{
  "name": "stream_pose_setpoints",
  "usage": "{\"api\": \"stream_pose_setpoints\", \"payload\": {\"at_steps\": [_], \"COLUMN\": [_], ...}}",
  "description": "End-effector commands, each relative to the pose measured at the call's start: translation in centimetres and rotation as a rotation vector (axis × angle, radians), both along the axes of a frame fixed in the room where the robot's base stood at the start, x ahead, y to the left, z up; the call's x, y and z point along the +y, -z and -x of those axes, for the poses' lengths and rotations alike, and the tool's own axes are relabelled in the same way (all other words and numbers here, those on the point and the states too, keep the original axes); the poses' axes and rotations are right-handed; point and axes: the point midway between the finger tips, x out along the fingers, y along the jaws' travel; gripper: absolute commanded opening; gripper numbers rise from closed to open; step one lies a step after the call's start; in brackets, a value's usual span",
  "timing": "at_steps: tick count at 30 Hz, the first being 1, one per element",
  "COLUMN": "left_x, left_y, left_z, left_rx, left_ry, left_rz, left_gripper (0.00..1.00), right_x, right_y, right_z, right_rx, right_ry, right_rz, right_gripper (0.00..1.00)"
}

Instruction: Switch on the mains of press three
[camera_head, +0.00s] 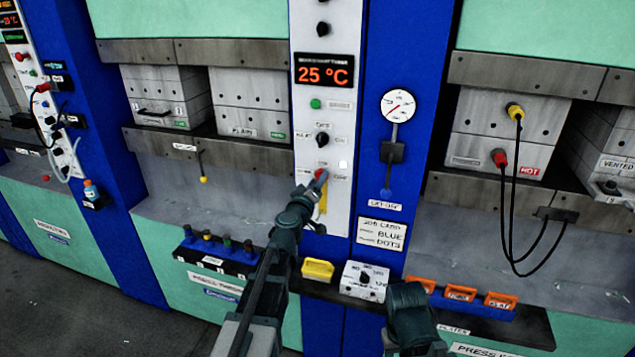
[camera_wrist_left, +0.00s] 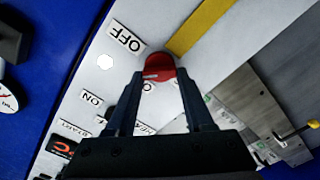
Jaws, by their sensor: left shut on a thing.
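The tall white control panel (camera_head: 310,120) has a red rotary knob (camera_wrist_left: 158,66) low on its face. In the left wrist view an OFF label (camera_wrist_left: 126,36) and an ON label (camera_wrist_left: 92,98) lie on either side of it. A short white mark shows on the knob. My left gripper (camera_head: 318,180) reaches up to this knob in the head view. In the left wrist view its two fingers (camera_wrist_left: 160,78) are shut on the knob, which sits between their tips. The fingers hide part of the knob and a label below it. Of my right arm only a dark part shows; its fingers do not.
Above the knob are a selector switch (camera_head: 322,138), a green button (camera_head: 315,104) and a 25 °C display (camera_head: 324,71). A gauge (camera_head: 397,106) hangs on the blue post. Below are a yellow block (camera_head: 318,270) and a white dial box (camera_head: 365,281). Black cables (camera_head: 510,200) hang at right.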

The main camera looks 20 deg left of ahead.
Motion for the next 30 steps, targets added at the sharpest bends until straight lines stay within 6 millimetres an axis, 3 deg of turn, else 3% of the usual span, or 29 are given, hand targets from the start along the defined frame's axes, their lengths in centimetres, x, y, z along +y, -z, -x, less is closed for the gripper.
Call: {"api": "stream_pose_setpoints", "payload": {"at_steps": [15,30], "left_x": [0.15,0.18], "left_y": [0.23,0.34], "left_z": [0.06,0.08], "left_rx": [0.016,0.025], "left_ry": [-0.001,-0.001], "left_rz": [0.474,0.743], "left_gripper": [0.0,0.0], "right_x": [0.0,0.0], "right_y": [0.22,0.34], "right_z": [0.0,0.0], "right_rx": [0.0,0.0], "right_ry": [0.0,0.0], "right_rz": [0.0,0.0], "right_gripper": [0.43,0.43]}}
